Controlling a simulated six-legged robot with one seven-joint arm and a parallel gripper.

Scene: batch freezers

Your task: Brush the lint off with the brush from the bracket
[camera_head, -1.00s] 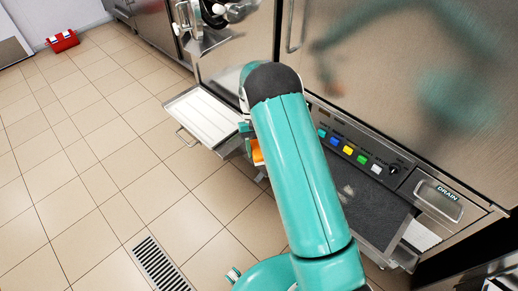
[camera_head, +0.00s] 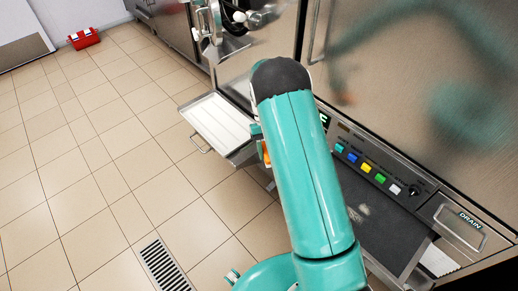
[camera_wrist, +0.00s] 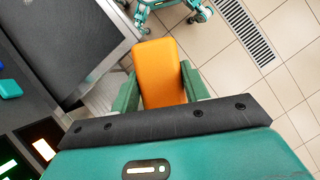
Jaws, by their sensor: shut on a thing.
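My gripper (camera_wrist: 160,92) is shut on an orange block-like thing, seemingly the brush (camera_wrist: 157,62), between its two green fingers. Any bristles are hidden from the wrist view. In the head view, a bit of the orange brush (camera_head: 266,152) shows left of my arm, and the arm hides most of the gripper. A small pale patch, likely the lint (camera_head: 363,210), lies on a dark grey surface (camera_head: 385,238) below the button panel, right of my arm. The brush is apart from this patch. I cannot make out the bracket.
A steel freezer front carries a panel of coloured buttons (camera_head: 366,168) and a DRAIN drawer (camera_head: 462,222). A white tray (camera_head: 216,122) juts out at left. A red box (camera_head: 84,38) sits far back. The tiled floor (camera_head: 110,180) is open, with a drain grate (camera_head: 166,267).

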